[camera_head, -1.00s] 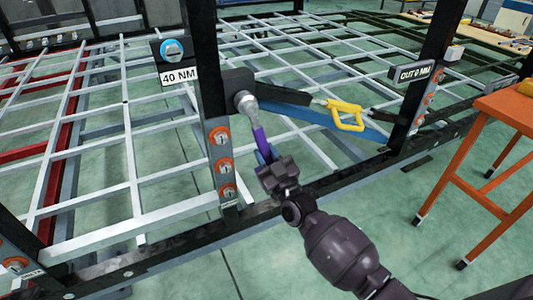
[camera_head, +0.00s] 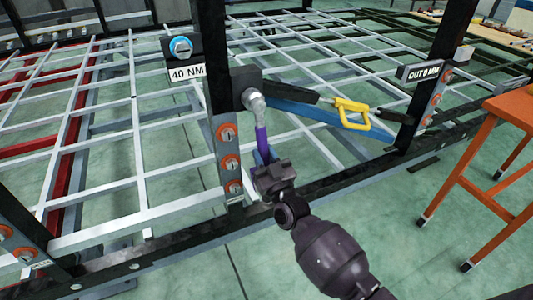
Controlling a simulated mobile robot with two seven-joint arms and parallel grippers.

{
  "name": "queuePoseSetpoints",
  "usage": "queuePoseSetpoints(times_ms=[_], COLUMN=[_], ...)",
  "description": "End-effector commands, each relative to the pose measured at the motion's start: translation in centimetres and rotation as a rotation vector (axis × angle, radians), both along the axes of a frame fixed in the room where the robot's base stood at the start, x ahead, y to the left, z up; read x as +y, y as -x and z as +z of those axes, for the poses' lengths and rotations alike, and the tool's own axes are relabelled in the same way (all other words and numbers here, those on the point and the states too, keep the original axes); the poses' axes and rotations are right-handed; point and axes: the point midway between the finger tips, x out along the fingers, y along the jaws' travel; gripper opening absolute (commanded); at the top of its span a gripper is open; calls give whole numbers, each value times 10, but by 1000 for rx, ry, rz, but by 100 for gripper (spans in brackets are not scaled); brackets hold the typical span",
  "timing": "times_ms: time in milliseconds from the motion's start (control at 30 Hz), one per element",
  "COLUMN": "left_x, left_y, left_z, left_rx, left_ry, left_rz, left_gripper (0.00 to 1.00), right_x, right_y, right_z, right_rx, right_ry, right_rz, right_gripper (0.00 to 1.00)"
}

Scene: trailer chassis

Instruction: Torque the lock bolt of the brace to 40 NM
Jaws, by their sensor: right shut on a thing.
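My right gripper (camera_head: 266,168) is shut on a torque wrench (camera_head: 262,135) with a purple handle and a silver head. The wrench head sits at the lock bolt (camera_head: 252,100) on the dark plate (camera_head: 244,80) fixed to the black post; the head hides the bolt. The brace (camera_head: 300,110), a blue bar with a black part, runs right from that plate. A yellow handle (camera_head: 352,112) stands out from the brace. A sign reading 40 NM (camera_head: 187,72) hangs left of the post under a blue round knob or dial (camera_head: 181,47). My left gripper is not in view.
A sign reading OUT 0 MM (camera_head: 423,72) is on the right post. Orange round fittings (camera_head: 231,162) line the post below the plate. An orange table (camera_head: 510,110) stands at the right. The chassis's black lower rail (camera_head: 330,185) crosses in front; green floor lies before it.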

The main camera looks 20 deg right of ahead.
Motion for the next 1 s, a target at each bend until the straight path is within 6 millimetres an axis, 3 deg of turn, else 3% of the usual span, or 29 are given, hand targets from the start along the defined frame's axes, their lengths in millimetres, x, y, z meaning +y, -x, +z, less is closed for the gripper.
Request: queuePoseSetpoints(times_ms=[467, 1000], left_x=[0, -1], left_y=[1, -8], left_z=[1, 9], left_rx=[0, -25], left_ry=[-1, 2], left_rz=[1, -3], left_gripper=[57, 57], right_x=[3, 19], right_y=[0, 0], right_z=[3, 4], right_rx=[-5, -2], right_ry=[-18, -125], right_rz=[0, 0], right_gripper=[0, 0])
